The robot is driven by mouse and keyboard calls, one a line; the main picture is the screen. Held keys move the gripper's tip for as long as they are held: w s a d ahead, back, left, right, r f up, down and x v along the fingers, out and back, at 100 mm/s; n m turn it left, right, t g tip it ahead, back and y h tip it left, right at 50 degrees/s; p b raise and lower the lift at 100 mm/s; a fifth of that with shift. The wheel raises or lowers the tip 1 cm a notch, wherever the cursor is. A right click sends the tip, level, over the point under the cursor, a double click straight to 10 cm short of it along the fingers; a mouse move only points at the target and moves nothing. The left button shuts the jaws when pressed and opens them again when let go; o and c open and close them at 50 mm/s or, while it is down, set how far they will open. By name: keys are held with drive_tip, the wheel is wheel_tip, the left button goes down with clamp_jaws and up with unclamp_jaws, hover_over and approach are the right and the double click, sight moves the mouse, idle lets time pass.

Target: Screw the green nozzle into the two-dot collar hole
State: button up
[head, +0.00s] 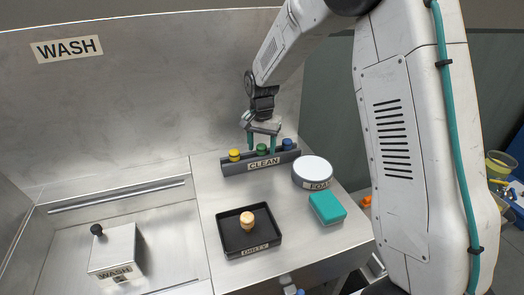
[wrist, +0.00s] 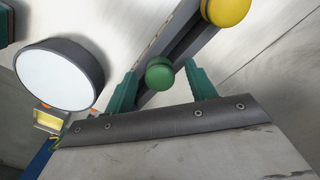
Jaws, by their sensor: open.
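The green nozzle (head: 262,150) stands in the middle of the dark rack (head: 235,168) labelled CLEAN, between a yellow nozzle (head: 234,155) and a blue one (head: 287,144). My gripper (head: 259,145) is open just above the rack, with its teal fingers on either side of the green nozzle. In the wrist view the round green top (wrist: 160,74) lies between the two fingertips (wrist: 162,80), with a gap to the right finger; contact with the left finger cannot be told. I cannot make out a collar hole with two dots in either view.
A round white-topped FOAM pad (head: 313,170) and a teal block (head: 327,208) lie right of the rack. A black DIRTY tray (head: 230,245) holds a tan nozzle (head: 247,222). A WASH box (head: 115,250) with a black knob is at lower left.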

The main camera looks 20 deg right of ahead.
drive_tip(key=shift+c, duration=0.4)
drive_tip(key=c, duration=1)
drive_tip(key=shift+r, duration=0.1)
